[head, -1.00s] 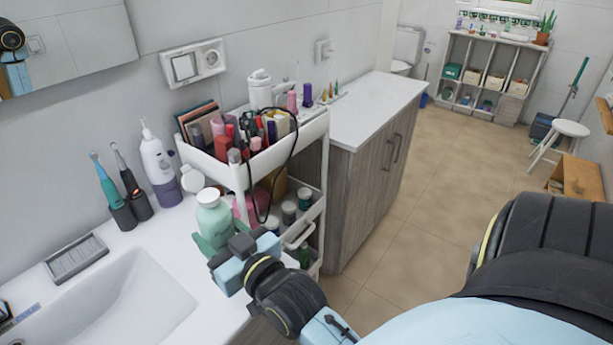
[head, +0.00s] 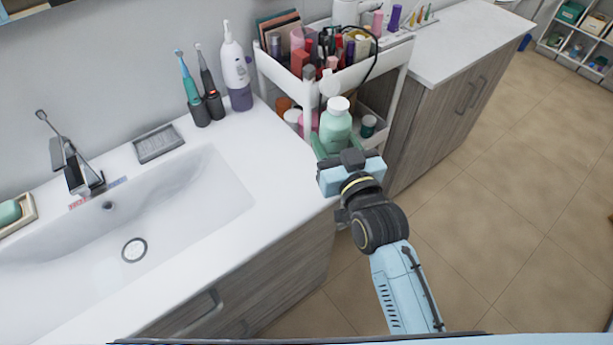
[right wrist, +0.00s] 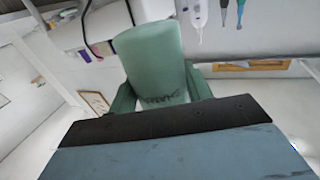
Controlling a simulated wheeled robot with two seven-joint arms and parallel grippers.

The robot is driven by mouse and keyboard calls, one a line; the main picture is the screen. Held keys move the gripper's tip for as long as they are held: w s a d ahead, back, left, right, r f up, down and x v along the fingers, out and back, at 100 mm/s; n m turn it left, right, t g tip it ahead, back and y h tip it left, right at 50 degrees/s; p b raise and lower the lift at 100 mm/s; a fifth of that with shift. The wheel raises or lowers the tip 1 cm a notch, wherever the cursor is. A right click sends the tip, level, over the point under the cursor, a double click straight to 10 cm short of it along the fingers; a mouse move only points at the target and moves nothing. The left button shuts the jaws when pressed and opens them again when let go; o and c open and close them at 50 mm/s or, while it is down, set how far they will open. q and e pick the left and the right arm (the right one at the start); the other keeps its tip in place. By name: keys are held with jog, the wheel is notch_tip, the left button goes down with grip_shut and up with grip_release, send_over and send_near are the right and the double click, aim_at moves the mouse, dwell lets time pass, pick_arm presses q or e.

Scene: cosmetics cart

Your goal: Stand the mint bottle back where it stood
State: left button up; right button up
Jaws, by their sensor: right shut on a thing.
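The mint bottle (head: 337,122) with its white cap is held upright in my right gripper (head: 338,148), at the cart's front near the right end of the sink counter. The gripper's green fingers are shut around its lower part. The right wrist view shows the mint bottle (right wrist: 155,60) between the fingers, with dark lettering on its side. The white cart (head: 397,60) stands behind it, its lower shelf partly hidden by the bottle and gripper. I cannot tell whether the bottle's base touches anything. My left gripper is not in view.
The cart's top tray is crowded with cosmetics, with a black cable hanging over it. A small dark jar (head: 368,126) stands right of the bottle on the lower shelf. A white-purple oral irrigator (head: 236,70) and toothbrushes stand on the counter (head: 280,150) to the left.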

jog(key=a+n+y+p, duration=0.1)
jog(key=a+y, duration=0.1)
jog(key=a, duration=0.3)
pick_arm(q)
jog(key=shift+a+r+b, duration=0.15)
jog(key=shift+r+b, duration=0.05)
jog(key=shift+b, duration=0.5)
pick_arm(e)
jog(key=shift+n+g, duration=0.3)
jog(key=shift+g, duration=0.1)
jog(key=shift+w+a+f, duration=0.15)
jog(key=shift+a+f, duration=0.05)
jog(key=shift+f, duration=1.45)
jog(key=shift+w+a+f, duration=0.1)
jog(key=shift+a+f, duration=0.1)
jog(key=shift+f, duration=1.4)
jog(key=shift+w+a+f, duration=0.15)
jog(key=shift+a+f, duration=0.05)
jog(key=shift+f, duration=1.45)
jog(key=shift+f, duration=0.1)
jog(key=o, duration=1)
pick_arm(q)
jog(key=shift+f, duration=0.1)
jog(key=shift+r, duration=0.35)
pick_arm(e)
jog(key=v, duration=1.2)
jog(key=shift+d, duration=0.1)
